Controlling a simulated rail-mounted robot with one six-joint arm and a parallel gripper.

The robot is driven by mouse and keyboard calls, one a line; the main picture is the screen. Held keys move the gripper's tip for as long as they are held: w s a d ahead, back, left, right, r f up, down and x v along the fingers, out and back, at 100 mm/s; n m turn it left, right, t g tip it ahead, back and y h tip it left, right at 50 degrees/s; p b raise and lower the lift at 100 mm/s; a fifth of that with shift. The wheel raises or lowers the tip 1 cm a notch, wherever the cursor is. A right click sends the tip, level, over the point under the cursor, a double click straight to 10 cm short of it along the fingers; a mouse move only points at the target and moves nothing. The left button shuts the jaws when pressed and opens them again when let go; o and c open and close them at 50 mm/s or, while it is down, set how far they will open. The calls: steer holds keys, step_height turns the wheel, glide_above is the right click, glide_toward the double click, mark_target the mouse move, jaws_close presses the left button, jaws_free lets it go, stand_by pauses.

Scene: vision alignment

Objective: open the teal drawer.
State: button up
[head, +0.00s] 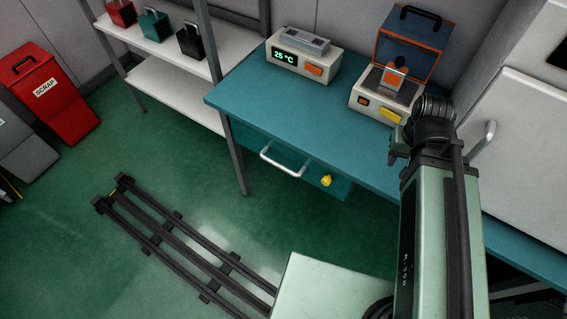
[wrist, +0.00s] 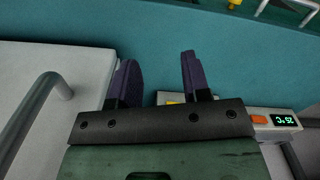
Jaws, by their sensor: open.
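The teal drawer (head: 250,142) sits under the left part of the teal workbench and looks shut. In the wrist view the handle (wrist: 288,10) and yellow piece (wrist: 234,3) show at the top right edge, partly cut off. My gripper (wrist: 157,58) has two purple fingers spread apart with nothing between them. It is over the bench, away from the handle. In the head view my arm mostly hides it.
The workbench top (head: 240,98) carries a temperature unit reading 25 °C (head: 303,58) and an orange-and-cream device (head: 385,95). A white cabinet (head: 525,130) with a bar handle stands at right. A shelf (head: 185,38) and red scrap bin (head: 45,95) are left. Floor before the drawer is clear.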

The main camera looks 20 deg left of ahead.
steer(key=s+a+f+n+h+b, duration=0.15)
steer(key=a+f+n+b, duration=0.35)
steer(key=a+f+b, duration=1.2)
steer(key=n+t+h+b, duration=0.2)
steer(key=n+t+b, duration=0.7)
steer(key=t+b, duration=0.85)
glide_toward(278, 164)
steer(key=w+b, duration=0.1)
steer(key=w, duration=0.2)
steer(key=w+d+g+b, duration=0.1)
steer(key=w+b, duration=0.1)
steer(key=w, duration=0.1)
steer(key=w+d+f+g+b, duration=0.1)
steer(key=w, duration=0.3)
jaws_close()
